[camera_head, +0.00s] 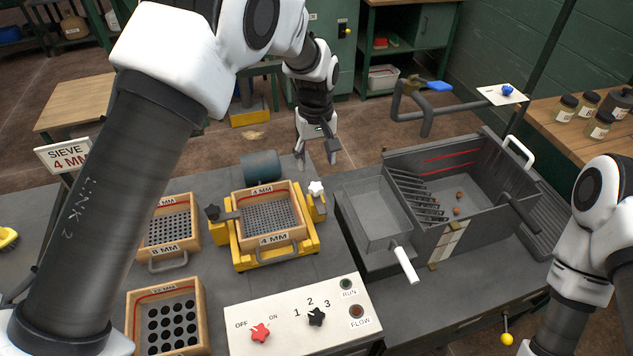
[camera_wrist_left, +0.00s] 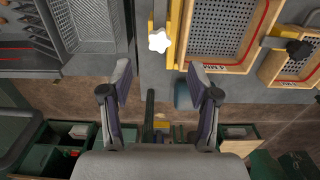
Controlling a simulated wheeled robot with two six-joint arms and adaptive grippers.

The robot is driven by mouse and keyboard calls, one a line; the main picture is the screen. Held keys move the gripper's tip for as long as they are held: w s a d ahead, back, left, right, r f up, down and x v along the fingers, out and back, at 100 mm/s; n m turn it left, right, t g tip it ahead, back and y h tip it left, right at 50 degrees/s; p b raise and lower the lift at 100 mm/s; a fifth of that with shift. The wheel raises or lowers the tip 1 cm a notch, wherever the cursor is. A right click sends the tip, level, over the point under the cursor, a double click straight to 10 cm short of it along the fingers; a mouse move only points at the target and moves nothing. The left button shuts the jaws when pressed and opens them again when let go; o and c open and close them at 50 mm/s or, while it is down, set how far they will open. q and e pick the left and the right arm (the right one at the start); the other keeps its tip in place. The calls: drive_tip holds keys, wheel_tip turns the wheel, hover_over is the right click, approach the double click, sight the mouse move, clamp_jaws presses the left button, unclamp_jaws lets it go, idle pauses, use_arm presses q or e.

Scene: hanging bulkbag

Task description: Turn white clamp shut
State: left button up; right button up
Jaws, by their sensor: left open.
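The white clamp (camera_head: 316,187) is a star-shaped knob on the right side of the yellow sieve frame (camera_head: 308,243). In the left wrist view the white clamp (camera_wrist_left: 159,41) lies beyond my fingertips, roughly centred between them. My left gripper (camera_head: 317,160) is open and empty, behind the bench's far edge and close to the clamp, not touching it. A black knob (camera_head: 213,212) sits on the frame's left side. The 4 MM sieve (camera_head: 270,239) lies in the frame between the two knobs. My right gripper is out of view; only part of that arm shows at right.
A grey trough (camera_head: 440,262) with a white-handled gate stands right of the frame. Other wooden sieves (camera_head: 190,240) lie to its left. A control panel (camera_head: 285,335) with red and black knobs is in front. A grey cylinder (camera_head: 262,167) sits behind the frame.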

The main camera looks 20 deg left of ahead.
sight(316, 186)
use_arm(q)
drive_tip(key=shift+f+b, duration=0.35)
drive_tip(key=shift+f, duration=0.25)
drive_tip(key=shift+w, duration=0.1)
wheel_tip(316, 186, down, 7)
drive_tip(key=shift+w+a+f+p, duration=0.1)
drive_tip(key=shift+f+p, duration=0.1)
drive_tip(key=shift+p, duration=0.9)
drive_tip(key=shift+w+f, duration=0.1)
drive_tip(key=shift+f, duration=0.15)
drive_tip(key=c, duration=1.2)
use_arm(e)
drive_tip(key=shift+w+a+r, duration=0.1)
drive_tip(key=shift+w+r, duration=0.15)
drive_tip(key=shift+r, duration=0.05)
